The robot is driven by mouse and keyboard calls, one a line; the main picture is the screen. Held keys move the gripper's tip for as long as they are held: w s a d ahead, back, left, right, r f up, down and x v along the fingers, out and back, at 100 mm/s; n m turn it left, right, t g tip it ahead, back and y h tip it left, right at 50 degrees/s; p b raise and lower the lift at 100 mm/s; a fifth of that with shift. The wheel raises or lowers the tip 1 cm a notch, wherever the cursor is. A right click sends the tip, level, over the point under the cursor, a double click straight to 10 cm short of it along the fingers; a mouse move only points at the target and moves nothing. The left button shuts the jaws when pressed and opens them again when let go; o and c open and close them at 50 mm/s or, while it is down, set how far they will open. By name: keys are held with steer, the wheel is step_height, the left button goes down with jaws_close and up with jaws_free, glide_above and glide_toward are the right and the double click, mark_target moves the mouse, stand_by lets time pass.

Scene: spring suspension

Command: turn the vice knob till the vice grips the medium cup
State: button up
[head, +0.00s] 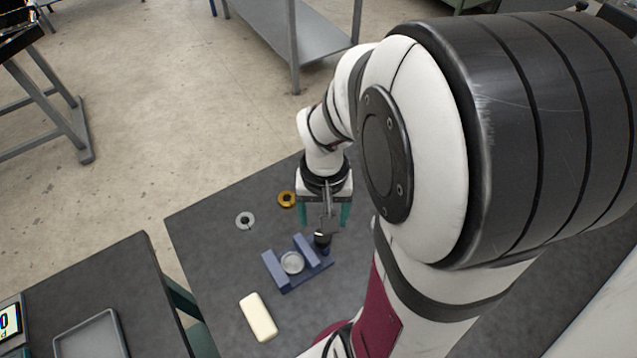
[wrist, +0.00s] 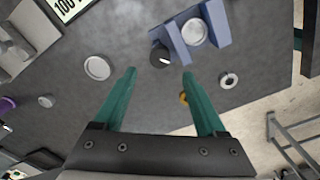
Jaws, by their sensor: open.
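The blue vice (head: 286,285) stands on the dark grey table; it also shows at the top of the wrist view (wrist: 217,22). A round, pale metal cup (head: 292,263) sits between its two jaws, seen from above (wrist: 194,32). I cannot tell whether both jaws touch it. The black vice knob (head: 322,241) is on the vice's right side in the head view, and it shows in the wrist view (wrist: 160,56). My gripper (head: 324,222) is open, its green fingers apart (wrist: 159,76). The knob lies just beyond the fingertips, roughly between them, with nothing held.
A grey ring (head: 245,220) and a gold ring (head: 287,199) lie behind the vice. A cream block (head: 258,317) lies in front. The wrist view also shows a pale disc (wrist: 97,67) and a display (wrist: 70,8). A grey tray (head: 92,338) is on the left table.

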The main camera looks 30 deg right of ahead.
step_height(320, 180, up, 9)
